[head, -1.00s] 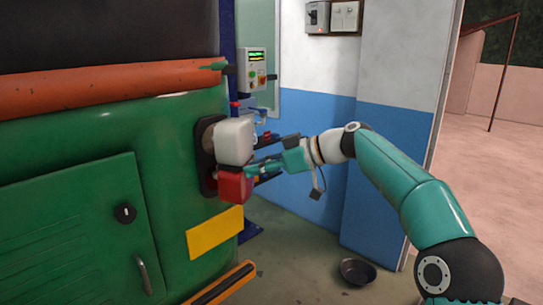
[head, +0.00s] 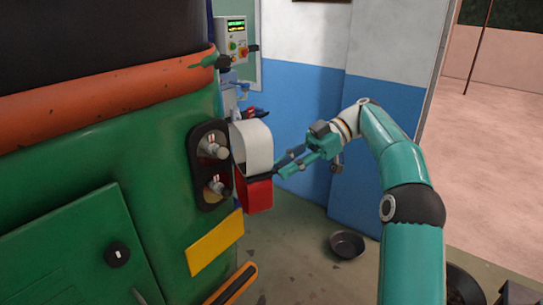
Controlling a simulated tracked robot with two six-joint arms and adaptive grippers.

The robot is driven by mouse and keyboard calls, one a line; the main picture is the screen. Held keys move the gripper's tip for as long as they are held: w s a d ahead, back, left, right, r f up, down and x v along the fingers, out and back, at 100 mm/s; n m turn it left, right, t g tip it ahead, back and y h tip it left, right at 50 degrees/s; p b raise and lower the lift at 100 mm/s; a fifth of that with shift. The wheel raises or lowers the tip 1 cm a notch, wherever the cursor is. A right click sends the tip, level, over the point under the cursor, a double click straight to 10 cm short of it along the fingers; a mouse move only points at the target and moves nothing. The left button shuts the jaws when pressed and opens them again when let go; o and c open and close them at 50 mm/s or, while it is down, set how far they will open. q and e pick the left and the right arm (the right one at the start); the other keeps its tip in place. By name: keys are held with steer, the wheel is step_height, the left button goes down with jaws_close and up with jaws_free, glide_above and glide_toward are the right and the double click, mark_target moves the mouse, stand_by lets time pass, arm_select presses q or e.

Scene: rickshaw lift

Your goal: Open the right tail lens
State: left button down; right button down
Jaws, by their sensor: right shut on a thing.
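The right tail lens (head: 252,145), white above and red below, stands swung out at the right side of its black lamp base (head: 196,168) on the green rickshaw. The base is uncovered and shows two bulbs (head: 214,150) in it, one above the other. My right gripper (head: 280,168) reaches in from the right and is shut on the lens at its outer edge, near where white meets red. The lens hides part of the fingertips.
The green rickshaw body (head: 90,170) fills the left, with a yellow plate (head: 214,242) under the lamp. A control box (head: 231,40) hangs behind. A dark bowl (head: 346,244) lies on the floor. The floor between rickshaw and wall is otherwise largely clear.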

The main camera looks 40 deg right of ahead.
steer(key=shift+d, duration=0.1)
stand_by(0.3)
steer(key=c, duration=1)
jaws_free()
steer(key=shift+w, duration=0.1)
steer(key=shift+c, duration=0.3)
